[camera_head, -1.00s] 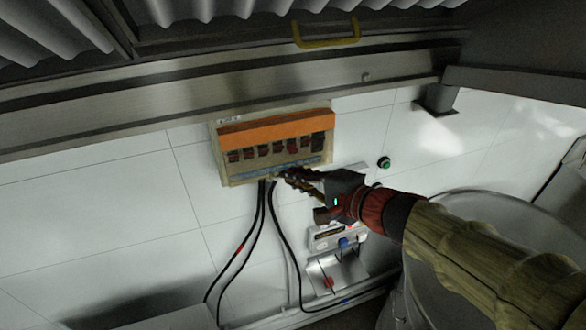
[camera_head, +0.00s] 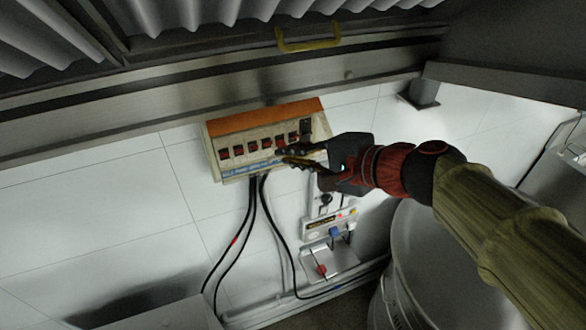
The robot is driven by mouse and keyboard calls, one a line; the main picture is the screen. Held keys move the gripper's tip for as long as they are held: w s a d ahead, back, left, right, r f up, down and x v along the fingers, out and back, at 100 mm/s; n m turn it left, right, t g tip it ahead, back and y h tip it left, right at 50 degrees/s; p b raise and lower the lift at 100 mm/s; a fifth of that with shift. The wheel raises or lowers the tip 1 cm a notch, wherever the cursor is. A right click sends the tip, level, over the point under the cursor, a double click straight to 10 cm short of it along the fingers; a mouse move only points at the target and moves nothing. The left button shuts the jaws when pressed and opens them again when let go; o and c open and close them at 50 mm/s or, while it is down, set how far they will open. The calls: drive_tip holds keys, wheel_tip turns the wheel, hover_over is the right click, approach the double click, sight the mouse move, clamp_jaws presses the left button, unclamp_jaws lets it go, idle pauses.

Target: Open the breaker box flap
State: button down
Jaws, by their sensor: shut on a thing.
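The breaker box (camera_head: 214,161) is a beige box on the white tiled wall, left of my gripper. It has an orange band along its top and a row of dark and red switches on its front. My gripper (camera_head: 282,156) reaches in from the right at the lower right of the box front. Its dark fingers are close together on the lower front edge of the flap. The flap itself is hard to make out, and the fingers hide the exact contact. The switches show plainly, and I cannot tell how far the flap is raised.
Black cables (camera_head: 250,205) hang below the box. A small panel with sockets and plugs (camera_head: 328,228) is on the wall below my gripper. A large metal vessel (camera_head: 415,240) stands at the lower right. A metal ledge with a yellow handle (camera_head: 308,45) runs above. The wall at left is clear.

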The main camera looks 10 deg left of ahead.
drive_tip(key=shift+m+g+h, duration=0.3)
drive_tip(key=shift+g+h, duration=0.5)
drive_tip(key=r+p, duration=0.1)
drive_tip(key=r, duration=0.1)
drive_tip(key=w+r+p, duration=0.1)
drive_tip(key=r+p, duration=0.3)
drive_tip(key=shift+w+a+r, duration=0.2)
drive_tip(key=shift+a+r, duration=0.05)
drive_tip(key=shift+a, duration=0.1)
drive_tip(key=shift+w+a+r+m+g+h+p, duration=0.25)
drive_tip(key=shift+w+r+g+h+p, duration=0.2)
drive_tip(key=shift+r+g+p, duration=0.25)
drive_tip(key=c, duration=2.2)
unclamp_jaws()
drive_tip(key=shift+w+a+f, duration=0.15)
drive_tip(key=shift+w+a, duration=0.05)
drive_tip(key=shift+w, duration=0.1)
drive_tip(key=shift+o, duration=1.1)
drive_tip(key=shift+r, duration=0.2)
drive_tip(key=v, duration=1.2)
